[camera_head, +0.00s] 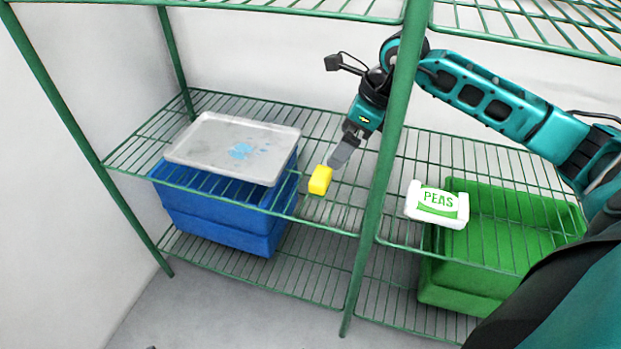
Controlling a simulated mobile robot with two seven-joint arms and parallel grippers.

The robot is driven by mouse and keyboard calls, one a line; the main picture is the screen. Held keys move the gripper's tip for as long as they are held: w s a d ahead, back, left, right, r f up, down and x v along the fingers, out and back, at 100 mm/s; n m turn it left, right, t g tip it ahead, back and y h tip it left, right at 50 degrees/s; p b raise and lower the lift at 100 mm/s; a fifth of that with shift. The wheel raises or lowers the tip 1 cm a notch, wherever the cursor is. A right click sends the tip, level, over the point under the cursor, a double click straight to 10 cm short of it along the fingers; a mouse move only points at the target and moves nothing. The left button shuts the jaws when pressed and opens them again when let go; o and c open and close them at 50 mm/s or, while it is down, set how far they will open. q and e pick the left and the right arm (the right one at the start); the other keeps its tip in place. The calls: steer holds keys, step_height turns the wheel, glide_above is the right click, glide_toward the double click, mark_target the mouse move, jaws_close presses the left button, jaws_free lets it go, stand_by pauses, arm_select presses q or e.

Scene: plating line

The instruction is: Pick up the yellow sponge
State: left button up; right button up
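The yellow sponge (320,180) is a small block near the middle of the picture, at the middle wire shelf near its front edge. My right gripper (335,165) reaches down and left from behind the green upright post, and its grey fingers end right at the sponge. The fingers overlap each other in this view, and the sponge covers part of their tips. I cannot tell whether they are closed on it, or whether the sponge rests on the wires. My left gripper is not in view.
A grey tray (205,146) with blue stains lies left on the shelf (135,152), above a blue crate (215,222). A white PEAS package (436,216) sits to the right, near a green crate (450,285). The green post (383,165) stands before my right arm.

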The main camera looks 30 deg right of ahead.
steer(key=b, duration=0.1)
glide_above(322, 175)
steer(key=s+d, duration=0.1)
steer(key=s, duration=0.1)
steer(key=f, duration=0.5)
steer(key=shift+w+d+f, duration=0.2)
steer(key=shift+f, duration=0.2)
steer(key=shift+w+a+f+b, duration=0.1)
steer(key=shift+w+f+b, duration=0.1)
steer(key=shift+f+b, duration=0.25)
steer(key=b+x, duration=0.1)
steer(key=x, duration=0.3)
steer(key=shift+a+f, duration=0.15)
steer(key=shift+f, duration=0.15)
steer(key=shift+w+f+b, duration=0.1)
steer(key=shift+f+b, duration=0.05)
steer(key=shift+b, duration=0.15)
steer(key=c, duration=1)
step_height(322, 175, up, 9)
steer(key=p, duration=0.3)
steer(key=shift+c, duration=0.2)
steer(key=shift+r, duration=0.4)
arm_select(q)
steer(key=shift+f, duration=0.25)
arm_select(e)
steer(key=shift+r, duration=0.15)
